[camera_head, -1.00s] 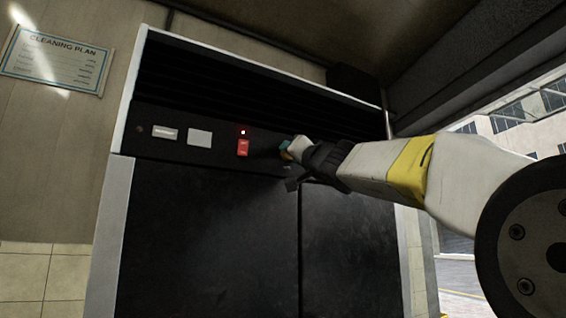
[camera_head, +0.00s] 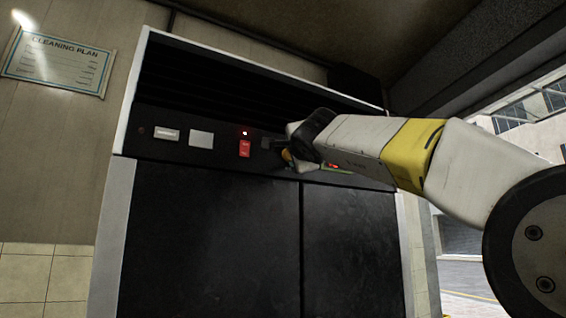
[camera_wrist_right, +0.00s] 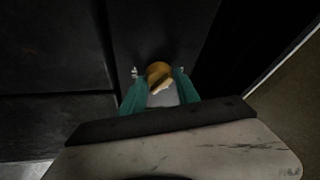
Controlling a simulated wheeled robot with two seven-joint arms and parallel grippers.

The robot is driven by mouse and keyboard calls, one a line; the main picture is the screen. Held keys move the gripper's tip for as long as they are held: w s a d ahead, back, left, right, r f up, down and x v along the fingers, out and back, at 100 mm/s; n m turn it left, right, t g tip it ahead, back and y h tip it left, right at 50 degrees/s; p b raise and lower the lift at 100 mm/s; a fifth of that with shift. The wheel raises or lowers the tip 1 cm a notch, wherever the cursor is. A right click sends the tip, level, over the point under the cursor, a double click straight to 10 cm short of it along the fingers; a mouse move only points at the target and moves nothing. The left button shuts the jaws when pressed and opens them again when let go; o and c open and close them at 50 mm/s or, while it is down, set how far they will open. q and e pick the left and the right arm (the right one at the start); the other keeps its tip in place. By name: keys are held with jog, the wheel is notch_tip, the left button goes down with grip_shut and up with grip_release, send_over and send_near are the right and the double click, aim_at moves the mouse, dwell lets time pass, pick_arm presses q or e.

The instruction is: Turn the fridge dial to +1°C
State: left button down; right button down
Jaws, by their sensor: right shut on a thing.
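The fridge (camera_head: 210,225) is a tall black cabinet with a control panel across its upper front. My right gripper (camera_head: 280,150) is at this panel, just right of the red switch. In the right wrist view my right gripper (camera_wrist_right: 160,88) shows two teal fingers closed around an orange-yellow dial (camera_wrist_right: 158,70) with a pale mark on it. In the head view the gripper and wrist hide most of the dial, and its scale cannot be read. My left gripper is not in view.
On the panel are a lit red switch (camera_head: 244,149) with a small red light above it, and two pale plates (camera_head: 200,139) to the left. A cleaning plan notice (camera_head: 58,62) hangs on the left wall. A street opening is at the right.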

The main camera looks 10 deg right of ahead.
jog(key=m+g, duration=0.1)
jog(key=m, duration=0.2)
jog(key=m+g, duration=0.2)
jog(key=m, duration=0.1)
jog(key=m+g, duration=0.1)
jog(key=m, duration=0.2)
jog(key=shift+r+m, duration=0.25)
jog(key=shift+m, duration=0.15)
jog(key=shift+g, duration=0.3)
jog(key=c, duration=0.9)
grip_release()
jog(key=shift+r, duration=0.1)
jog(key=s, duration=0.2)
jog(key=s+r, duration=0.1)
jog(key=s, duration=0.4)
jog(key=shift+s+a+r, duration=0.15)
jog(key=shift+s+a, duration=0.05)
jog(key=shift+s, duration=0.15)
